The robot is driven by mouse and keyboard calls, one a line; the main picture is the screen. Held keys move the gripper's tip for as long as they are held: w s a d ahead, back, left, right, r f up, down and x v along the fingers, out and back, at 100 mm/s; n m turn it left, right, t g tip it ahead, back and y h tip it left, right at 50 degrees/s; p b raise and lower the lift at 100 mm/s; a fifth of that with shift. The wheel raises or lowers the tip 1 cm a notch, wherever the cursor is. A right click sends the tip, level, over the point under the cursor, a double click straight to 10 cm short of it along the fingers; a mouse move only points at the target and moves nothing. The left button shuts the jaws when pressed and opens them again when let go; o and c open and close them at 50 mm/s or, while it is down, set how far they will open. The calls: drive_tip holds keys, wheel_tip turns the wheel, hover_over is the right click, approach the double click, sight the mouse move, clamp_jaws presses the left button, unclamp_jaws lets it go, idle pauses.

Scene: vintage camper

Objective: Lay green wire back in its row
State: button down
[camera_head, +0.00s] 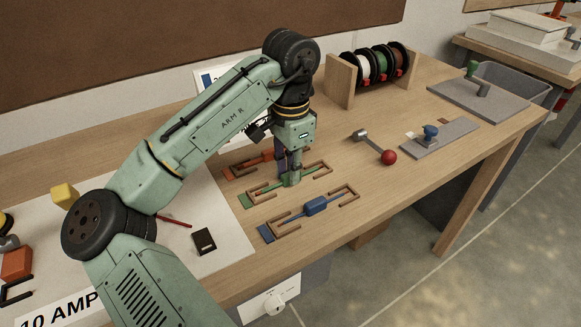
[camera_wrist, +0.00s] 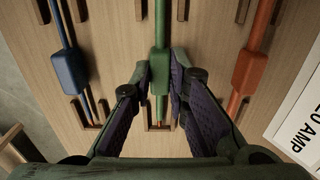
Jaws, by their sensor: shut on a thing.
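The green wire (camera_head: 266,190) has a thicker block in its middle and a green tab at its left end in the head view. It lies along the middle row, between brown holder pieces (camera_head: 329,168). In the wrist view the green wire (camera_wrist: 162,28) runs straight down the centre, lined up with the holder pieces. My gripper (camera_head: 291,180) points down over its middle. In the wrist view my gripper (camera_wrist: 160,78) is shut on the thick green block, a finger on each side. I cannot tell whether the wire rests fully on the table.
The blue wire (camera_head: 315,206) and the orange wire (camera_head: 264,156) lie in the rows on either side. A white sheet (camera_head: 215,225) lies to the left. A lever with a red ball (camera_head: 389,157) and a spool rack (camera_head: 341,82) stand to the right and behind.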

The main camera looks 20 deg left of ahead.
drive_tip(key=c, duration=1.5)
unclamp_jaws()
drive_tip(key=shift+o, duration=0.2)
wheel_tip(320, 180, up, 12)
